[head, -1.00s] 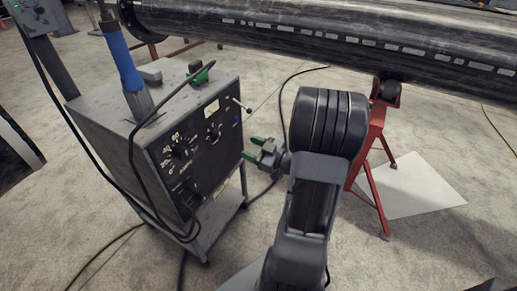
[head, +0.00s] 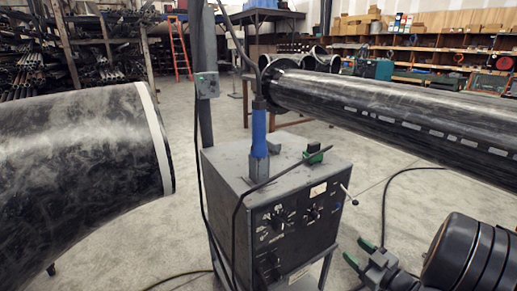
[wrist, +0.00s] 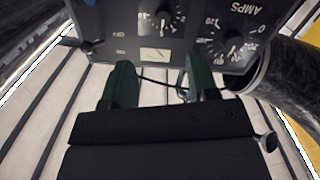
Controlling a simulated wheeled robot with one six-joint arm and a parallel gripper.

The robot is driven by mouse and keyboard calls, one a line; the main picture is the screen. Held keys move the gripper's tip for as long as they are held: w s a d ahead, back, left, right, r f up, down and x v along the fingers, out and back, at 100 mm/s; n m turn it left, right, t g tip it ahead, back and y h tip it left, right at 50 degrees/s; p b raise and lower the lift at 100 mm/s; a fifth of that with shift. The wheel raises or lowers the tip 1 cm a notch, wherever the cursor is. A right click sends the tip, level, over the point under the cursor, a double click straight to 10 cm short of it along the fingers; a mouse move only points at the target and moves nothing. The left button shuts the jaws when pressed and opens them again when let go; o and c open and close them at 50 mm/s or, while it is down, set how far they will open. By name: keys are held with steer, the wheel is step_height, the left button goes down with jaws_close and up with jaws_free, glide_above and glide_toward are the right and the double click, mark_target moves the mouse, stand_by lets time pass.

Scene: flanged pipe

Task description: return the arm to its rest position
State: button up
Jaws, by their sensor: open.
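My gripper (head: 357,251) shows at the lower right of the head view, its two green fingertips pointing left. It is beside the right side of the grey welding machine (head: 228,176). In the wrist view my gripper (wrist: 161,78) has its green fingers apart, with nothing held between them. The machine's dark dial panel (wrist: 160,22) fills the top of that view, ahead of the fingertips. My arm's black ribbed joint shows at the lower right corner of the head view, and the rest of the arm is cut off.
A blue-handled tool (head: 259,134) stands upright on the machine, with a cable. A long black pipe (head: 400,112) runs behind at right, and a wide black pipe (head: 80,150) fills the left. Shelves (head: 430,55) line the back. Concrete floor shows between.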

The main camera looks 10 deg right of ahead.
steer(key=s+d+f+m+g+h+p, duration=0.2)
steer(key=d+m+g+h, duration=0.2)
steer(key=d+g+h, duration=0.15)
steer(key=s+d+f+m+g+h+p, duration=0.2)
steer(key=d+m+g+h, duration=0.2)
steer(key=d+h, duration=0.15)
steer(key=s+a+r+g+y+p, duration=0.1)
steer(key=s+a+r+y+p, duration=0.1)
steer(key=a+r+p, duration=0.7)
steer(key=s+a+r+g+y+p, duration=0.2)
steer(key=a+r+p, duration=0.8)
steer(key=a+r, duration=0.9)
steer(key=v, duration=0.3)
steer(key=shift+r, duration=0.3)
